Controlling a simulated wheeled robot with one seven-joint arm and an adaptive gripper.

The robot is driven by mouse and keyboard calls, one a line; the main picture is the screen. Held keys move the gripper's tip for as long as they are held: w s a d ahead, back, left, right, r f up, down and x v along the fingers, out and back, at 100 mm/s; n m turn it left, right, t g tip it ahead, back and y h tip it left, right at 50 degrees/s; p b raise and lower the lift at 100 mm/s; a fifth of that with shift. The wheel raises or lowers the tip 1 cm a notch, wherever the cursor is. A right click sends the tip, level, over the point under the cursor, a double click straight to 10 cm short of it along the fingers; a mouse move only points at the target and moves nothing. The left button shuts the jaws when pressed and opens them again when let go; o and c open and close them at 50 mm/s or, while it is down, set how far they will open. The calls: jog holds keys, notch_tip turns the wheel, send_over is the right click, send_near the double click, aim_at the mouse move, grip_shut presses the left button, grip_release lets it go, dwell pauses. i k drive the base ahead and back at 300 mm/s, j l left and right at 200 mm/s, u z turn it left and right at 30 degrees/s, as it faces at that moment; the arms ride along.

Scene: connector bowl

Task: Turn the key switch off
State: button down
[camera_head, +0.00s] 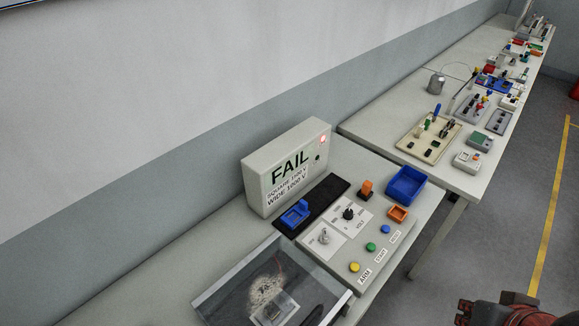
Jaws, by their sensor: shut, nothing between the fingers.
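A grey control panel (349,267) stands on the near bench. On its left white plate sits a silver switch (324,237), which looks like the key switch; its exact angle and the small lettering are too small to read. A black rotary knob (348,213) is on the white plate behind it. My gripper (464,312) shows only in part as a red and dark shape at the bottom right edge, over the floor. It is well apart from the panel, shut, with nothing seen in it; its fingertips are not clear.
Yellow (355,267), green (371,247) and blue (385,229) buttons line the front. A blue bin (406,184) and clear-lidded tray (252,290) flank the panel. The floor is open at right.

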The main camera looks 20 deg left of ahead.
aim_at(324, 239)
jog(key=k+l+u, duration=0.1)
jog(key=l+u, duration=0.15)
jog(key=u, duration=0.2)
jog(key=k+l+u, duration=0.1)
jog(key=u, duration=0.35)
jog(key=k+l+u, duration=0.2)
jog(key=u, duration=0.25)
